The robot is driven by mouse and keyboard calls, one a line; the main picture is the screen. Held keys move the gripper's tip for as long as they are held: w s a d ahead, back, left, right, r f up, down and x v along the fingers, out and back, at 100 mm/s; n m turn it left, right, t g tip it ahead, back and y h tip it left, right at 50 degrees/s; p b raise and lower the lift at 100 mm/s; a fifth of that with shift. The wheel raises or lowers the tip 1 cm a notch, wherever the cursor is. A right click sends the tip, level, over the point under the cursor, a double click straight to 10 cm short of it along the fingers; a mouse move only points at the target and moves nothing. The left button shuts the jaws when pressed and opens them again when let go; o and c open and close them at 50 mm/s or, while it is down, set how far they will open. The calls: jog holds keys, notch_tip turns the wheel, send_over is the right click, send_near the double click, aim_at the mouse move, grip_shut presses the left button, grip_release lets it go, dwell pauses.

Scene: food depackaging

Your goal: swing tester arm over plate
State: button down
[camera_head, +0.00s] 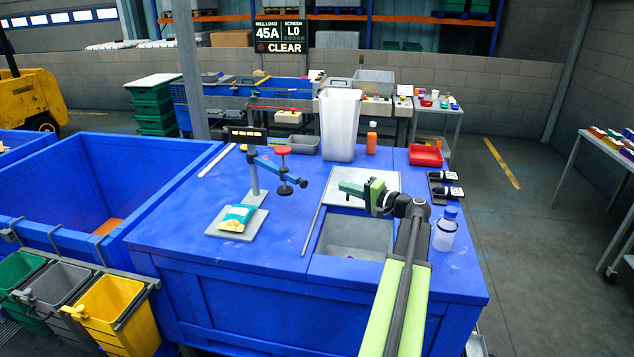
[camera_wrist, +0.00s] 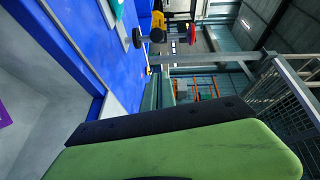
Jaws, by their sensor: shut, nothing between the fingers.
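The tester stands on the blue bench, with a grey post (camera_head: 255,180) rising from a light grey plate (camera_head: 214,228). A teal snack packet (camera_head: 238,217) lies on the plate. The blue tester arm (camera_head: 268,166) reaches from the post to the right, with its red knob (camera_head: 283,150) and black foot (camera_head: 285,189) beyond the plate's right side. The red knob also shows at the top of the wrist view (camera_wrist: 192,32). My green gripper (camera_head: 349,189) is shut and empty, right of the tester arm and apart from it, above the bench. A green finger fills the lower wrist view.
A sink-like opening (camera_head: 355,252) lies below my gripper, with a thin rod (camera_head: 312,232) along its left. A tall white bin (camera_head: 340,125), orange bottle (camera_head: 372,138) and red tray (camera_head: 425,155) stand behind. A clear bottle (camera_head: 445,232) stands right of my arm.

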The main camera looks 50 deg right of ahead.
jog(key=shift+s+d+r, duration=0.3)
jog(key=shift+s+d, duration=0.15)
jog(key=shift+d, duration=0.1)
jog(key=shift+w, duration=0.1)
jog(key=w+a+f+b, duration=0.1)
jog(key=w+a, duration=0.3)
jog(key=w, duration=0.6)
jog(key=shift+w+a, duration=0.3)
jog(key=shift+a, duration=0.05)
